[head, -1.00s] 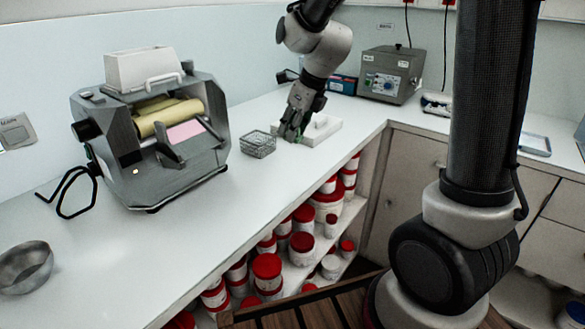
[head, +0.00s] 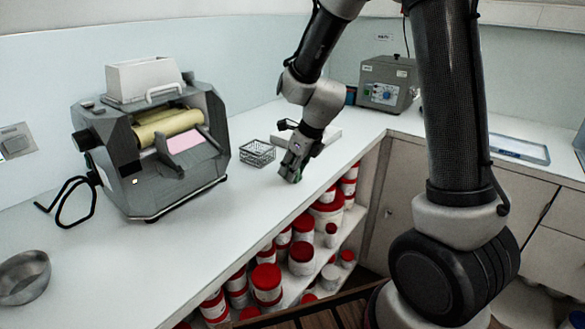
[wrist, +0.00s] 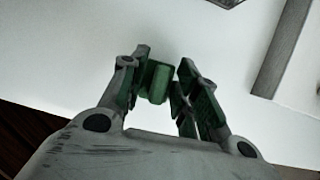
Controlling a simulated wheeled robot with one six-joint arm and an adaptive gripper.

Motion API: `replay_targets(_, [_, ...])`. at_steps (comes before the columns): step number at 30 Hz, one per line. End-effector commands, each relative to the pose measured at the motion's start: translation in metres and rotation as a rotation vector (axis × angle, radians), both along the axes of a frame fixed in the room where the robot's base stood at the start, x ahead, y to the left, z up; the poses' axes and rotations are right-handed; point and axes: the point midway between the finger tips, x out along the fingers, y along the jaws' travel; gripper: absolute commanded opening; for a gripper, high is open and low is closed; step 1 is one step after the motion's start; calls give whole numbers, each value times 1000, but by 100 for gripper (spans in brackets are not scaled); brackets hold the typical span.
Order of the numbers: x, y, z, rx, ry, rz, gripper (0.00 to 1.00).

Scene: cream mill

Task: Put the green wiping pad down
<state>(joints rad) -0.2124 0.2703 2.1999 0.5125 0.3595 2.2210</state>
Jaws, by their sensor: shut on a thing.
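My gripper (head: 291,176) points down over the front part of the white counter, right of and nearer than the wire basket. In the wrist view my gripper (wrist: 170,85) is shut on the green wiping pad (wrist: 157,83), a small green block between the fingers. In the head view the pad is mostly hidden by the fingers. The fingertips are low over the counter (head: 235,205); I cannot tell whether the pad touches it.
The wire basket (head: 257,153) stands close behind on the left. A grey roller mill (head: 150,150) is further left, with a steel bowl (head: 24,278) at front left. A grey control box (head: 387,84) is at the back. Open shelves hold red-lidded jars (head: 267,283) below the counter edge.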

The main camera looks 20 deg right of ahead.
Motion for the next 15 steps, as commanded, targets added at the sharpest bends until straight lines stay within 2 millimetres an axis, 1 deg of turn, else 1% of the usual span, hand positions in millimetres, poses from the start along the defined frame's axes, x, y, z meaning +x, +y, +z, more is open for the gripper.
replay_targets(1, [0,0,-1,0,1,-1,35])
replay_targets(4, [0,0,-1,0,0,0,53])
replay_targets(14, [0,0,-2,0,1,-1,53])
replay_targets(15, [0,-1,0,0,0,-1,53])
